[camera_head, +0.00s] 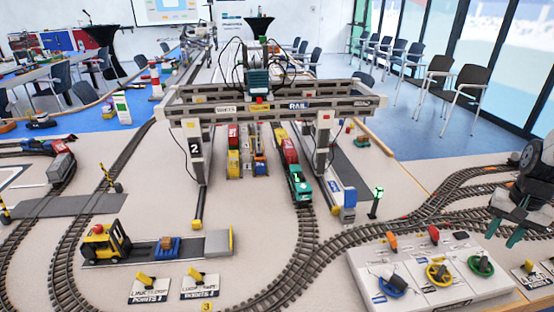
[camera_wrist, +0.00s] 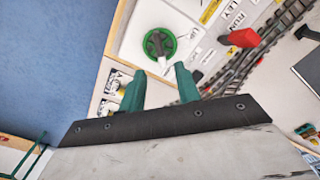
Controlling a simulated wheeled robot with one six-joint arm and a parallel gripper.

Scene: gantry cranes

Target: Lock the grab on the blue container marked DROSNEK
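The gantry crane (camera_head: 270,105), with a 2 on its left leg, spans the tracks in the middle of the head view. Red and yellow containers (camera_head: 233,150) stand beneath it. No DROSNEK marking is readable, and I cannot pick out that container or its grab. The control panel (camera_head: 420,292) carries a blue wheel (camera_head: 393,285), a yellow wheel (camera_head: 437,273), a green wheel (camera_head: 481,265), an orange lever (camera_head: 391,240) and a red lever (camera_head: 434,234). My gripper (camera_head: 504,233) is open and empty near the panel's right end. In the wrist view the green wheel (camera_wrist: 158,44) shows just beyond its fingertips; the red lever (camera_wrist: 241,38) is right of them.
A yellow forklift (camera_head: 106,243) and a low wagon with a blue load (camera_head: 167,246) are at the left. Lever plates (camera_head: 150,290) sit along the front edge. Curved track (camera_head: 350,243) runs behind the panel. A green signal (camera_head: 376,200) stands beside it.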

